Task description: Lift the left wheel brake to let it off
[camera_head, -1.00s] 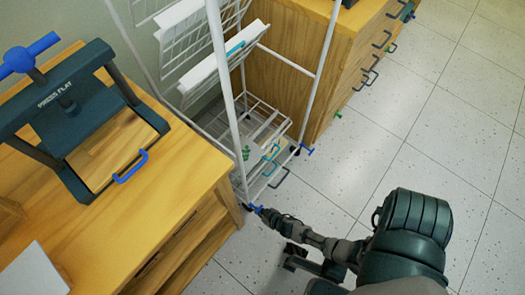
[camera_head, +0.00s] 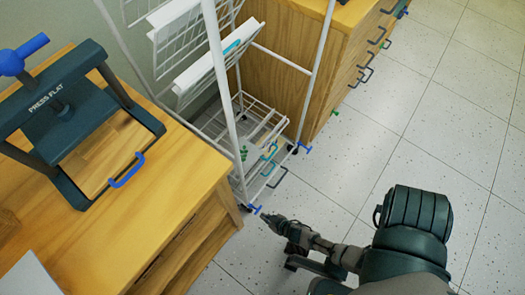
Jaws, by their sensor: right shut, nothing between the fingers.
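The white wire drying rack (camera_head: 233,125) stands on wheels between two wooden cabinets. Its left wheel brake (camera_head: 254,209) is a small blue lever at the foot of the near left post. A matching blue right wheel brake (camera_head: 304,148) sits at the foot of the other front post. My right gripper (camera_head: 266,218) is shut and empty, low over the floor, with its tip just to the right of the left brake. Whether the tip touches the lever is too small to tell. My left gripper is out of view.
A wooden cabinet (camera_head: 205,190) with a dark press (camera_head: 62,112) on top stands close on the left. A wooden drawer cabinet (camera_head: 345,65) stands behind the rack. The tiled floor (camera_head: 420,130) at right is clear.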

